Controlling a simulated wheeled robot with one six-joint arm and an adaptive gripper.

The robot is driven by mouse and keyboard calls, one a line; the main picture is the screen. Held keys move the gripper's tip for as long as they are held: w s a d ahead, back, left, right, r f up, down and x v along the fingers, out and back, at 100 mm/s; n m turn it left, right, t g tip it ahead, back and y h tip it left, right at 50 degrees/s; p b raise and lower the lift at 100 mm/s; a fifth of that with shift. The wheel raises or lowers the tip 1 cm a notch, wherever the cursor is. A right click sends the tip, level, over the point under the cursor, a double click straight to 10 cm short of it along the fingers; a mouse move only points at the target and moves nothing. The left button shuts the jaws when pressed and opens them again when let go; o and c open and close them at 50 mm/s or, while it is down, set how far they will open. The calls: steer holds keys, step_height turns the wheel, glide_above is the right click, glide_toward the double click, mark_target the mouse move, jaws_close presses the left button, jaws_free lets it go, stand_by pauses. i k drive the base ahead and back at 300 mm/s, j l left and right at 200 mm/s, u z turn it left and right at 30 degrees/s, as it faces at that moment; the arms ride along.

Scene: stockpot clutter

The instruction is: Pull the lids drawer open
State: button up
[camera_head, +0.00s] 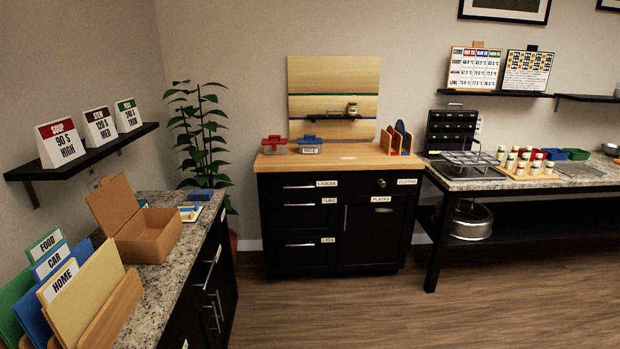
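A black cabinet (335,262) with a wooden top stands against the back wall. Its left column has several drawers, with small white labels at their right edges. The lowest is the lids drawer (296,256), with a silver bar handle (299,245) and a label (327,240) that seems to read LIDS. It looks shut, flush with the cabinet front. The ladles drawer (285,195) and the tubs drawer (285,215) above also look shut. My gripper and arm are not in view.
The wooden floor (340,312) before the cabinet is clear. A granite counter (185,258) with an open cardboard box (150,236) runs along the left. A black-legged table (438,245) with a pot (472,222) on its lower shelf stands right. A plant (200,135) is in the corner.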

mark_target(297, 254)
steer(key=i, duration=1.75)
steer(key=i+u, duration=0.15)
steer(key=i, duration=0.3)
steer(key=i+l+u, duration=0.2)
steer(key=i, duration=0.2)
steer(key=i+l+u, duration=0.15)
steer(key=i, duration=0.3)
steer(key=i+l+u, duration=0.15)
steer(key=i, duration=0.25)
steer(key=i+l+u, duration=0.6)
steer(key=i+l, duration=0.05)
steer(key=i, duration=0.1)
